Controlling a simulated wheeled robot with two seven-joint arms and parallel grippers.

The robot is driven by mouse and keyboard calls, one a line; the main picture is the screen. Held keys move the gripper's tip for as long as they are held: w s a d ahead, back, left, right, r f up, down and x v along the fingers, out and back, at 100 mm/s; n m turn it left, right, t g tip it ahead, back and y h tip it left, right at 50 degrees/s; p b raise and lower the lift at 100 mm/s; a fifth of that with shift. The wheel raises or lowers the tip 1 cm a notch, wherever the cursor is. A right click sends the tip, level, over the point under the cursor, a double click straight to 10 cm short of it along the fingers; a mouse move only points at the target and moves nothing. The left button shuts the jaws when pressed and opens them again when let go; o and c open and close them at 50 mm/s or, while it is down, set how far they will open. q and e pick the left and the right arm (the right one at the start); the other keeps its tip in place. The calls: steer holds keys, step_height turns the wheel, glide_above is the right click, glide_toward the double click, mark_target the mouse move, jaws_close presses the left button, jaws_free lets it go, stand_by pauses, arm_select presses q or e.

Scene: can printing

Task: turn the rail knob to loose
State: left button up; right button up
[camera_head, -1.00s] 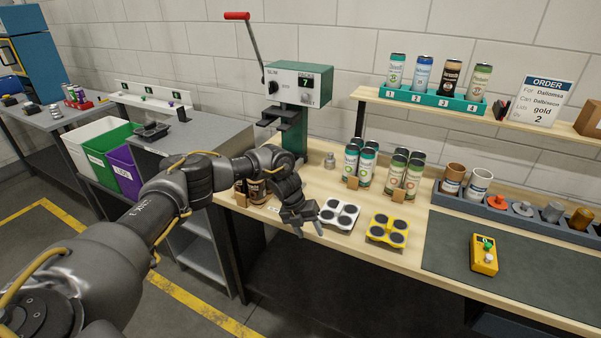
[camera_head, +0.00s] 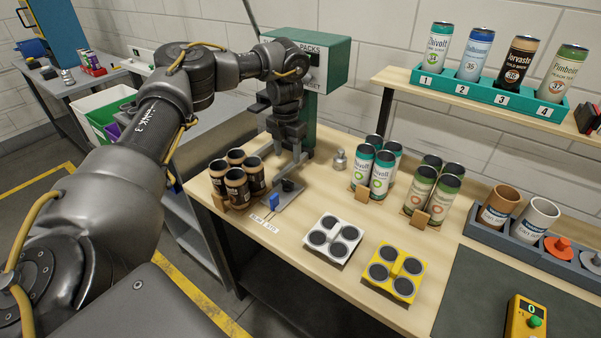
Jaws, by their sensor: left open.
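A grey rail plate (camera_head: 281,205) lies on the bench at the foot of the green packing machine (camera_head: 325,68). A small black knob (camera_head: 289,186) sits on the plate, and a small blue block (camera_head: 274,200) is beside it. I cannot tell the knob's setting. My left gripper (camera_head: 291,168) points down just above and behind the black knob. It is open and empty, and I cannot tell whether its fingers touch anything. My right gripper is not in view.
Several dark cans (camera_head: 238,187) stand close left of the plate. A white holder (camera_head: 333,239) and a yellow holder (camera_head: 393,272) lie to the right. Several teal cans (camera_head: 382,173) and several green cans (camera_head: 442,195) stand behind them. A small metal weight (camera_head: 340,160) is nearby.

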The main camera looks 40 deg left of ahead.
mark_target(287, 181)
arm_select(q)
steer(key=shift+s+d+f+p, duration=0.1)
steer(key=shift+s+f+p, duration=0.15)
steer(key=shift+f, duration=0.25)
steer(key=shift+s+d+f+p, duration=0.1)
steer(key=shift+s+f+p, duration=0.15)
steer(key=shift+f, duration=0.25)
step_height(287, 181, down, 7)
steer(key=shift+w+a+p, duration=0.1)
steer(key=shift+a+p, duration=0.05)
steer(key=shift+p, duration=0.6)
steer(key=shift+f, duration=0.55)
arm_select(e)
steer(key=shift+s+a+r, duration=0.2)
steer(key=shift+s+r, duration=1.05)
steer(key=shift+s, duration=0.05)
arm_select(q)
steer(key=c, duration=0.7)
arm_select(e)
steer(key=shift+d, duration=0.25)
